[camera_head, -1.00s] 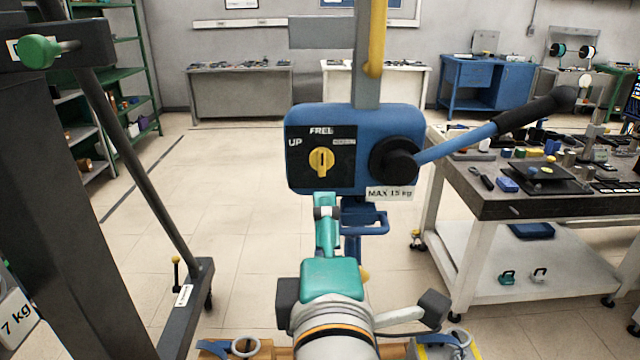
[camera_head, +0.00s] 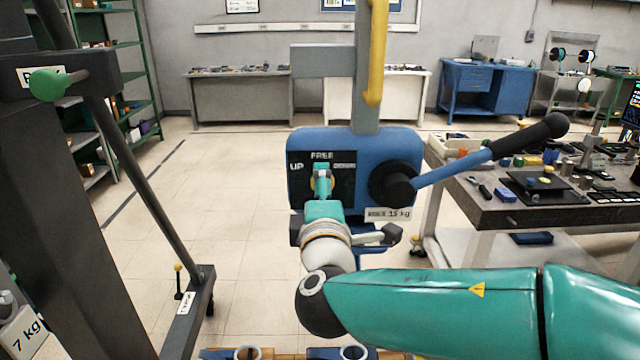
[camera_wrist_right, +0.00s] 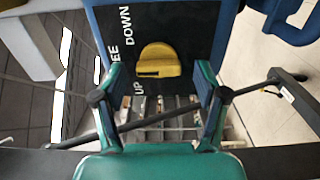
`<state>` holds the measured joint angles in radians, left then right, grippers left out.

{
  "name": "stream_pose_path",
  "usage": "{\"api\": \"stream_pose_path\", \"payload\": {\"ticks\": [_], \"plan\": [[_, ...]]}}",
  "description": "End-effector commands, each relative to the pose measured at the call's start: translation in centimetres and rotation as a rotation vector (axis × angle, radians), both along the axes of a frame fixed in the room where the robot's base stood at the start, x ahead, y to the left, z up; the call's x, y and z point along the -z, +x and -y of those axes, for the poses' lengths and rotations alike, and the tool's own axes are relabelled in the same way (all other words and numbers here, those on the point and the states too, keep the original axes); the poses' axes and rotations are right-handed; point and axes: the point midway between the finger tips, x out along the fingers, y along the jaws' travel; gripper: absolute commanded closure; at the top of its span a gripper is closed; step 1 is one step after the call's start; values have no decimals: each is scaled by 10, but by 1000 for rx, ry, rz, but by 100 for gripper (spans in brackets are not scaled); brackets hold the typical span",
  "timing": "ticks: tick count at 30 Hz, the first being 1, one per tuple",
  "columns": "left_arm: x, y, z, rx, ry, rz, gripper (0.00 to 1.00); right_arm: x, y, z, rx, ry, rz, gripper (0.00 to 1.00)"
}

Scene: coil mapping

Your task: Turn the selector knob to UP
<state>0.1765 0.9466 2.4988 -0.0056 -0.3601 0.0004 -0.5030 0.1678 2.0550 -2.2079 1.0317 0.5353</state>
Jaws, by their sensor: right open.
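The yellow selector knob (camera_wrist_right: 158,60) sits on a black panel (camera_head: 343,190) on the front of a blue box (camera_head: 300,140). The panel reads UP at left, FREE at top and a smaller label at right; the right wrist view shows that one as DOWN. The knob's dark mark faces the FREE side. My right gripper (camera_head: 322,180) is in front of the knob and hides most of it in the head view. In the right wrist view its teal fingers (camera_wrist_right: 160,78) are open, one each side of the knob, with gaps. My left gripper is not in view.
A blue lever with a black grip (camera_head: 490,150) sticks out right from the box's round black hub (camera_head: 395,185). A workbench with parts (camera_head: 480,210) stands at right. A dark frame with a green knob (camera_head: 48,84) stands at left. Open floor lies behind.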

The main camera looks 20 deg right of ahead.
Motion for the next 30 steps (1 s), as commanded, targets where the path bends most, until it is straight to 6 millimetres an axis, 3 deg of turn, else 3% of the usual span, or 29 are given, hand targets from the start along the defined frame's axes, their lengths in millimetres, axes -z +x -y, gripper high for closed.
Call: {"api": "stream_pose_path", "payload": {"ticks": [12,23,30], "plan": [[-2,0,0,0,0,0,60,0,8,3,1,0,0,27],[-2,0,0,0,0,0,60,1,7,3,2,0,-1,87],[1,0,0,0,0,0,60,3,8,1,-1,-16,-8,87]]}}
